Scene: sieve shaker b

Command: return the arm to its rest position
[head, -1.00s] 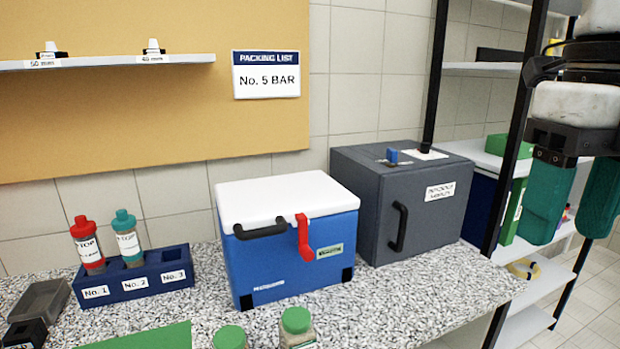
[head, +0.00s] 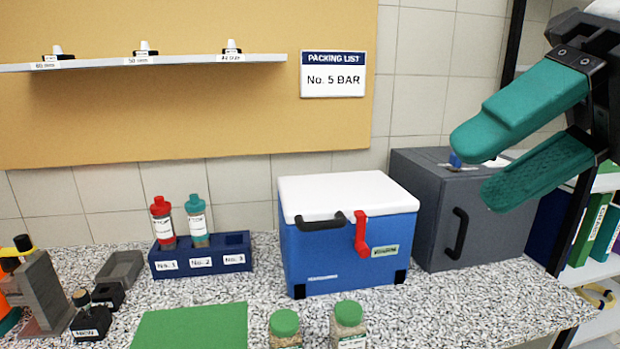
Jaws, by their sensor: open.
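My gripper (head: 468,170) is at the upper right of the head view, with two teal fingers spread apart and nothing between them. It points left and is raised above the counter, in front of the dark grey box (head: 428,226), covering part of that box's top and right side. My arm's wrist shows at the right edge; the rest of the arm is out of view.
A blue cooler (head: 340,262) with a closed white lid stands left of the grey box. A blue rack (head: 170,268) holds a red-capped and a teal-capped bottle. Two green-lidded jars (head: 347,318) and a green mat (head: 190,328) are in front. A shelf (head: 180,60) hangs behind.

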